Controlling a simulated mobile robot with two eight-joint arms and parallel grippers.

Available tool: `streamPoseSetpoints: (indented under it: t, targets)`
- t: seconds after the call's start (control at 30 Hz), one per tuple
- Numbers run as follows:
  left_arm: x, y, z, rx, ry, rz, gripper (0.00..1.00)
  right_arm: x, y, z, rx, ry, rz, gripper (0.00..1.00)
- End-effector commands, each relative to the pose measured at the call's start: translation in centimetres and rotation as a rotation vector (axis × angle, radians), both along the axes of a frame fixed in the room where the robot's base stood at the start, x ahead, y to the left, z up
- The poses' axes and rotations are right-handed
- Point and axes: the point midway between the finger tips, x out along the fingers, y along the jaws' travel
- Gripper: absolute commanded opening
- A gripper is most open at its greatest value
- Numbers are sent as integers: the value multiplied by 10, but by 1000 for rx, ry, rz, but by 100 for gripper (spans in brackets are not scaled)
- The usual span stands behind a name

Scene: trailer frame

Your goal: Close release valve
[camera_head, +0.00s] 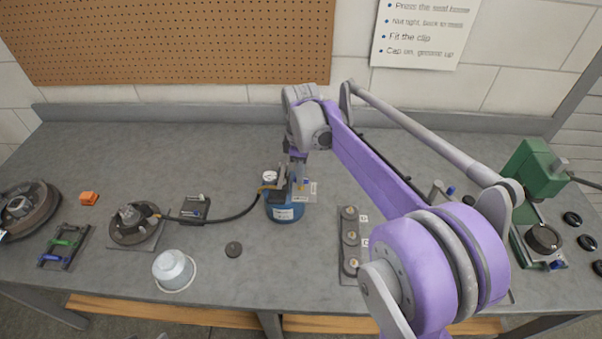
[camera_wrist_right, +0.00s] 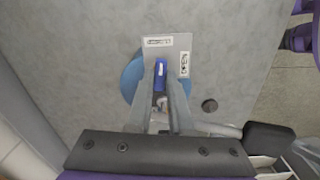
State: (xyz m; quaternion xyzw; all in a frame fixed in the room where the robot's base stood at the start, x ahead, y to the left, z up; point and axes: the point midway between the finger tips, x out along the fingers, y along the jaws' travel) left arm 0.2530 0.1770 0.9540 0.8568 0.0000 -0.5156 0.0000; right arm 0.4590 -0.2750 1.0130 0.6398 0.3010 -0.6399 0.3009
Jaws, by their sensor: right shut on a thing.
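A blue tank (camera_head: 285,213) stands upright near the middle of the bench, with a round white gauge (camera_head: 270,177) and a black hose on its left. My right gripper (camera_head: 299,183) is over the top of the tank, pointing down. In the right wrist view, the gripper (camera_wrist_right: 161,82) is shut on a small blue valve handle (camera_wrist_right: 160,70), which lies between the fingertips. A pale plate with labels (camera_wrist_right: 183,55) is beside the handle; its print is too small to read. The tank (camera_wrist_right: 131,78) shows partly behind the fingers. My left gripper is not in view.
The hose (camera_head: 235,217) runs left to a hub-like part (camera_head: 132,224). A white cup (camera_head: 173,269) and dark disc (camera_head: 233,249) are in front. A grey plate with round parts (camera_head: 349,242) lies right; a green press (camera_head: 532,172) stands at far right.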

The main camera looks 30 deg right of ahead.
Motion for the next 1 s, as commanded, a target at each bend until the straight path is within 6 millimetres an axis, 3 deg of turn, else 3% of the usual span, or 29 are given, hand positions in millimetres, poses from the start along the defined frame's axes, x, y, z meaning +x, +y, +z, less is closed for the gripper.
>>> streamPoseSetpoints:
  t: [0.3, 0.83, 0.87, 1.0]
  targets:
    - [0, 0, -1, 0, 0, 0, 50, 0, 0, 1, -1, -1, 119, 0]
    - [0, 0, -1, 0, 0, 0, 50, 0, 0, 1, -1, -1, 142, 0]
    - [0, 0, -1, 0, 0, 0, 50, 0, 0, 1, -1, -1, 142, 20]
    - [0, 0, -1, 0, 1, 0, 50, 0, 0, 0, -1, -1, 142, 46]
